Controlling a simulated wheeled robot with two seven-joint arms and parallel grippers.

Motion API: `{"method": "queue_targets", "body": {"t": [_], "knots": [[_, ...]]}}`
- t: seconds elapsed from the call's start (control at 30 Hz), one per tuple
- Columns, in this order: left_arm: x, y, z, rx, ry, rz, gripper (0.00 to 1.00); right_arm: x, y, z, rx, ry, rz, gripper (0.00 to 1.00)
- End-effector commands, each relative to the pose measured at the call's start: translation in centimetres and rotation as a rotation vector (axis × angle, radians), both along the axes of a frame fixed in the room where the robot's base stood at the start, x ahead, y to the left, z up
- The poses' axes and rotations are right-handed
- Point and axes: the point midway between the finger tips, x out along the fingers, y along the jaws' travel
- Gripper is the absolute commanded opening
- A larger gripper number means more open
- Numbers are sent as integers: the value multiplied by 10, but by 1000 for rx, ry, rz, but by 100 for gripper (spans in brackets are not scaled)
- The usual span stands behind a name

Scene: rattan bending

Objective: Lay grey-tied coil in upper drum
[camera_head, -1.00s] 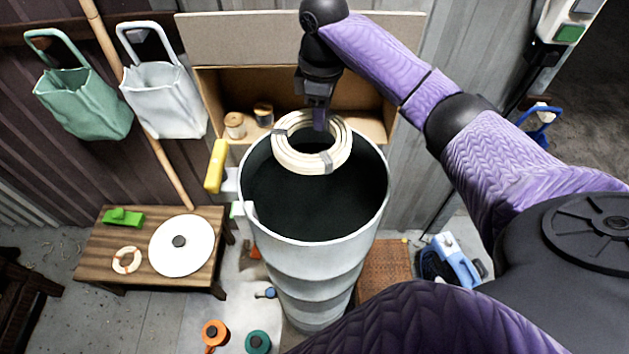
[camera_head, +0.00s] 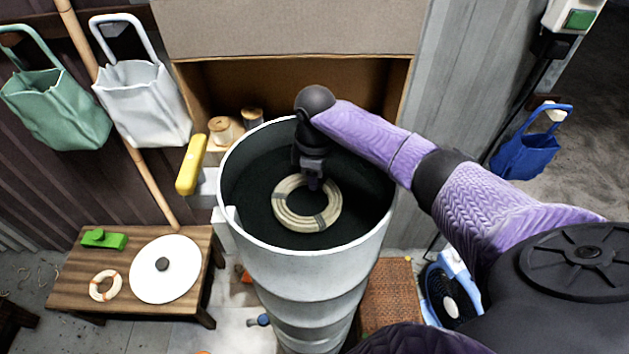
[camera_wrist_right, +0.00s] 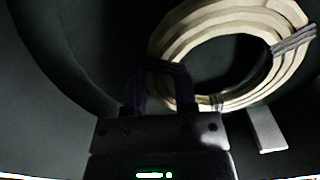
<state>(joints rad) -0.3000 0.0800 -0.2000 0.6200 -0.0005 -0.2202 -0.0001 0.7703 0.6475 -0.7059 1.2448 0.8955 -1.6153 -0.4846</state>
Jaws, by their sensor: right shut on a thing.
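The grey-tied coil (camera_head: 290,213) is a pale rattan ring with grey ties. In the head view it is inside the mouth of the tall grey-white drum (camera_head: 290,268), below the rim. My right gripper (camera_head: 314,184) reaches down into the drum and is shut on the back edge of the coil. The right wrist view shows the coil (camera_wrist_right: 168,52) at the fingers (camera_wrist_right: 166,88), against the dark drum interior. Whether the coil touches the drum's floor cannot be told. My left gripper is not in view.
An open cardboard box (camera_head: 290,30) with spools (camera_head: 224,130) stands behind the drum. A yellow handle (camera_head: 191,164) juts out at the drum's left. A low wooden table (camera_head: 75,270) holds a white lid (camera_head: 165,270) and a small ring (camera_head: 105,286). Bags (camera_head: 143,100) hang at upper left.

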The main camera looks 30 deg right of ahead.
Motion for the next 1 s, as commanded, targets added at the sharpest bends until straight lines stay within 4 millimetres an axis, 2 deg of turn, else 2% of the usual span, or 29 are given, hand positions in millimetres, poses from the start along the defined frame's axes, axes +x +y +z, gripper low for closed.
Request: {"method": "queue_targets", "body": {"t": [0.73,0.77,0.9,1.0], "knots": [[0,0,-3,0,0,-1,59,0,0,-16,-1,0,-1,0],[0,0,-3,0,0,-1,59,0,0,-16,-1,0,0,39],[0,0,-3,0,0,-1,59,0,0,-16,-1,0,0,69],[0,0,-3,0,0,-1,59,0,0,-16,-1,0,0,69]]}}
